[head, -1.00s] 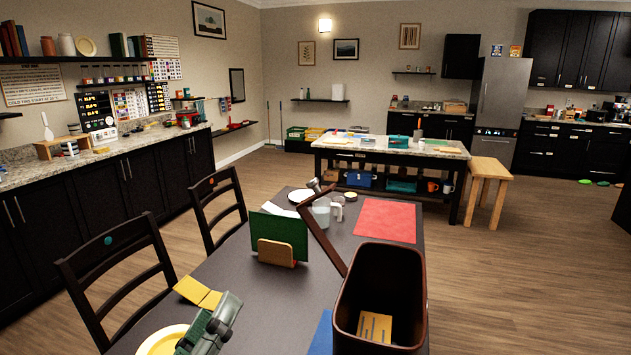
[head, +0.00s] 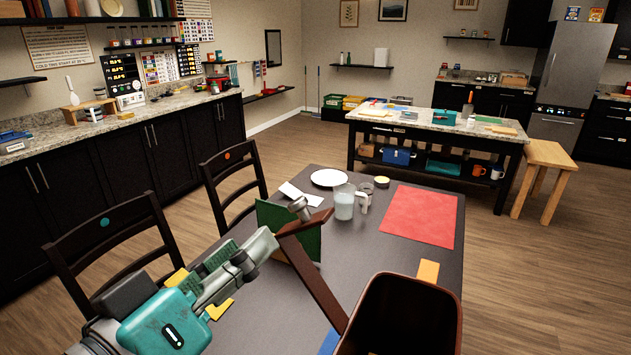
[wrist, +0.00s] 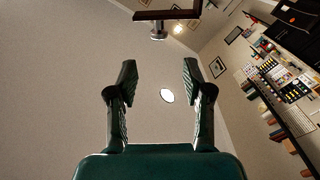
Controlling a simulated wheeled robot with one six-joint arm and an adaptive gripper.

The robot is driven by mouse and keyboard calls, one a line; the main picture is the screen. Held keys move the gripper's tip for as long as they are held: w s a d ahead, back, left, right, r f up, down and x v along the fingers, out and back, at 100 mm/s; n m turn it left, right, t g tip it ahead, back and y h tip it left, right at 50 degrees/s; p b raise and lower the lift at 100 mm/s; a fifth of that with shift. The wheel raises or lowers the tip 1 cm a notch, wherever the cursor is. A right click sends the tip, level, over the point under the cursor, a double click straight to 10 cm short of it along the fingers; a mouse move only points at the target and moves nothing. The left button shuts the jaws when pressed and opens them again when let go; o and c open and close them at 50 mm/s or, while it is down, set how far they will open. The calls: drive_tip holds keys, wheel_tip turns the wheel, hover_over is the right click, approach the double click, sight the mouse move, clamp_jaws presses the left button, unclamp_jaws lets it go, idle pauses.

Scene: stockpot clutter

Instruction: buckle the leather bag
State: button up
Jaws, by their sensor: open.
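The brown leather bag (head: 410,315) stands at the near right of the dark table, its mouth open. Its flap (head: 318,275) is raised and leans up to the left, seen nearly edge-on. A grey metal stud or clasp (head: 299,206) sits at the flap's free end. My gripper (head: 262,250) is open and empty, just left of the flap's end and apart from it. In the wrist view, the flap's edge (wrist: 165,15) and the metal stud (wrist: 158,34) show beyond my open fingers. The bag's front and any catch there are hidden.
A green board (head: 275,215) stands close behind my gripper. A measuring jug (head: 344,200), a white plate (head: 329,178) and a red mat (head: 420,215) lie farther back. An orange piece (head: 428,271) shows behind the bag. Chairs (head: 115,245) line the left side.

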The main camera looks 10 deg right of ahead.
sight(291, 206)
drive_tip(key=x, duration=1.1)
drive_tip(key=shift+w+d, duration=0.1)
drive_tip(key=shift+d, duration=0.1)
clamp_jaws()
